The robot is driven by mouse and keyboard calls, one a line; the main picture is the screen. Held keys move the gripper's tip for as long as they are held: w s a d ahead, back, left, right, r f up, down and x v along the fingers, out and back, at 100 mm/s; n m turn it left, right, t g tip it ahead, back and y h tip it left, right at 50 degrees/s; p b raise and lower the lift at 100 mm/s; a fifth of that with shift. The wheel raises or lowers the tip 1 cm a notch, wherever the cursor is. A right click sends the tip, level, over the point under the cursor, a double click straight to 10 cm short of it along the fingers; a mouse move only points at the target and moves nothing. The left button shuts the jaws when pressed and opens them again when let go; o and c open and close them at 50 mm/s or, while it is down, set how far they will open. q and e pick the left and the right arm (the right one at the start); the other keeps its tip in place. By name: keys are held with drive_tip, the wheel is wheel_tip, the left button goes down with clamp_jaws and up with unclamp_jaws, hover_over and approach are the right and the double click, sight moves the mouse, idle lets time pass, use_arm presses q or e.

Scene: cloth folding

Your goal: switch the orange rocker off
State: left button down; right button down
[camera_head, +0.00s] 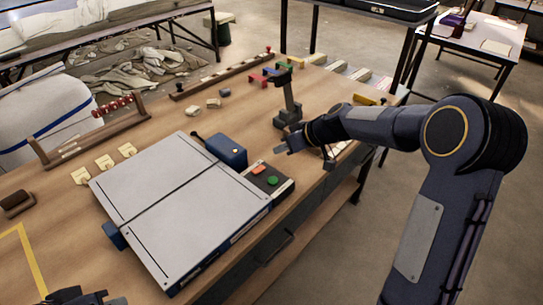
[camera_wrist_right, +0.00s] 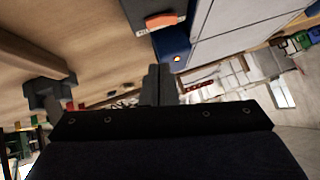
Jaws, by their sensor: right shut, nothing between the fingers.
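The orange rocker (camera_head: 259,169) sits on a dark switch panel (camera_head: 276,186) at the right end of the folding board, beside a green button (camera_head: 272,180). In the right wrist view the orange rocker (camera_wrist_right: 164,20) shows near the top edge, above the fingertips. My right gripper (camera_head: 281,151) is shut and empty, behind and to the right of the rocker and apart from it. Its closed fingers show in the right wrist view (camera_wrist_right: 159,72). Only part of my left gripper (camera_head: 85,298) shows at the bottom left edge; its fingers are unclear.
The grey folding board (camera_head: 180,205) fills the front of the table. A dark post on a base (camera_head: 289,110) stands behind my right gripper.

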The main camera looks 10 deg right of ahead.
drive_tip(key=v, duration=0.4)
drive_tip(key=shift+d, duration=0.15)
drive_tip(key=b, duration=0.2)
drive_tip(key=a+b, duration=0.1)
drive_tip(key=b, duration=0.1)
drive_tip(key=shift+w+a+r+y+b, duration=0.2)
drive_tip(key=shift+y+b, duration=0.1)
drive_tip(key=shift+f, duration=0.1)
